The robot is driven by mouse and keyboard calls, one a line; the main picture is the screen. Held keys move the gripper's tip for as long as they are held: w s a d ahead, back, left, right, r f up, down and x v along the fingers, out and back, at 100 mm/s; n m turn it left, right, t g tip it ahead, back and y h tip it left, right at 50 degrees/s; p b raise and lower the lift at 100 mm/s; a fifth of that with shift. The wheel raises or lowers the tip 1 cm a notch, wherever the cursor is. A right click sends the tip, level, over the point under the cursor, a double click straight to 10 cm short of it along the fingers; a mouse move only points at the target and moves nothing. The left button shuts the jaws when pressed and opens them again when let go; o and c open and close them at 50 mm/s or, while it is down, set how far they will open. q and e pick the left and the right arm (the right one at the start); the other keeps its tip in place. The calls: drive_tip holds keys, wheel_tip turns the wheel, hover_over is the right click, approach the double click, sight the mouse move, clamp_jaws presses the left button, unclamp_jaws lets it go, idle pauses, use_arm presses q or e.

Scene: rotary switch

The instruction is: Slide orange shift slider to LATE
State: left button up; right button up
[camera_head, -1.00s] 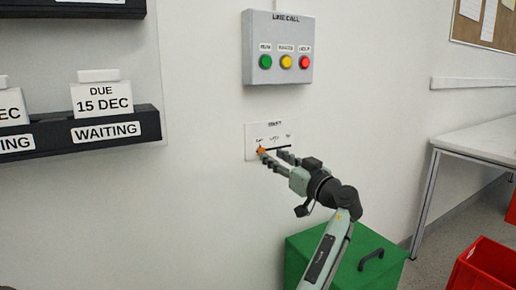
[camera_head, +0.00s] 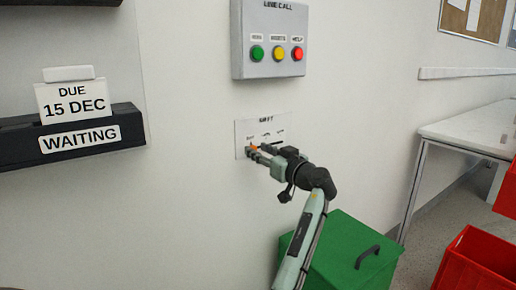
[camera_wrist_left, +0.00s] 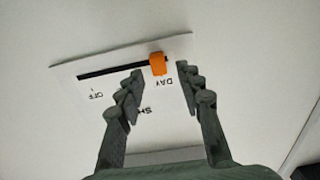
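The orange shift slider (camera_head: 254,148) sits at the DAY end of a dark slot on a white SHIFT plate (camera_head: 240,140) on the wall. In the head view DAY is the left end. In the left wrist view, which is upside down, the slider (camera_wrist_left: 158,63) stands at the right end of the slot, by the DAY label, with OFF at the far end. A finger covers the middle label there. My left gripper (camera_wrist_left: 160,71) is open, one finger on each side of the slider, with a visible gap to each. Contact with the plate cannot be told. My right gripper is not in view.
A grey LINE CALL box (camera_head: 268,65) with green, yellow and red buttons hangs above the plate. A black WAITING ledge (camera_head: 20,148) is at left. A green bin (camera_head: 335,255) stands below, with red crates (camera_head: 470,262) and a white table (camera_head: 465,130) at right.

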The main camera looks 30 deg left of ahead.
use_arm(q)
drive_tip(key=shift+w+a, duration=0.2)
drive_tip(key=shift+a, duration=0.2)
drive_tip(key=shift+c, duration=0.6)
clamp_jaws()
